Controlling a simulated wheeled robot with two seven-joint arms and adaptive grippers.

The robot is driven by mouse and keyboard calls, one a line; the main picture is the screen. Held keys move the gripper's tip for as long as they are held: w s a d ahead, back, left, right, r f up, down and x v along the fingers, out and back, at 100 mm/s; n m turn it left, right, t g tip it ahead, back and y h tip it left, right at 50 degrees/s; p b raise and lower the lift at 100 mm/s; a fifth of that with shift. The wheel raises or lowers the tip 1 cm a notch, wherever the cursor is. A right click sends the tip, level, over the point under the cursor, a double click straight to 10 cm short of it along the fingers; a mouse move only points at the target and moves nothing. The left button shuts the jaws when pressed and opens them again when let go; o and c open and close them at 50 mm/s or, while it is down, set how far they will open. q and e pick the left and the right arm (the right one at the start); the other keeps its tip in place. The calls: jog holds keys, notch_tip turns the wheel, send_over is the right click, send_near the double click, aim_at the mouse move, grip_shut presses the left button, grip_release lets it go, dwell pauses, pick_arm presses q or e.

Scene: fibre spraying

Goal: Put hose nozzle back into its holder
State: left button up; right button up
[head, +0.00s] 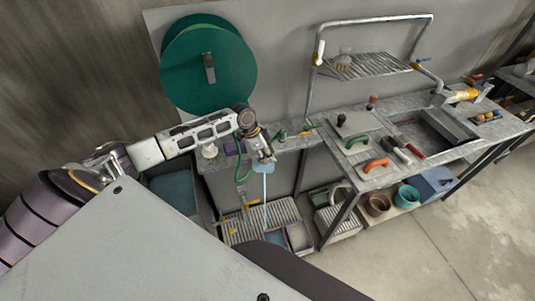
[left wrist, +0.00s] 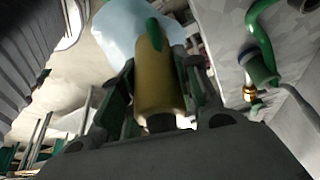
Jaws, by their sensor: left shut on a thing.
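My left gripper (head: 264,157) is above the left end of the workbench, pointing down. In the left wrist view, my left gripper (left wrist: 157,95) is shut around a yellow cylindrical hose nozzle (left wrist: 156,85) with a green part on it. A pale blue shape lies beyond the nozzle, and in the head view a thin pale blue streak (head: 266,200) runs down below the gripper. A green hose (head: 240,165) loops beside the gripper. A green fitting with a brass end (left wrist: 260,72) is apart from the nozzle at right; I cannot tell whether it is the holder. My right gripper is out of view.
A green hose reel (head: 208,65) is on the wall. The metal workbench (head: 400,125) extends right, with orange- and green-handled tools and a sink. Below stand a slatted tray (head: 285,212), a brown pot (head: 378,204) and a teal pot (head: 406,196). The floor at right is clear.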

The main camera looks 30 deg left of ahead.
pick_arm(q)
jog(key=shift+f, duration=0.15)
jog(key=o, duration=1.2)
jog(key=shift+c, duration=0.2)
jog(key=v, duration=1.2)
dwell(0.4)
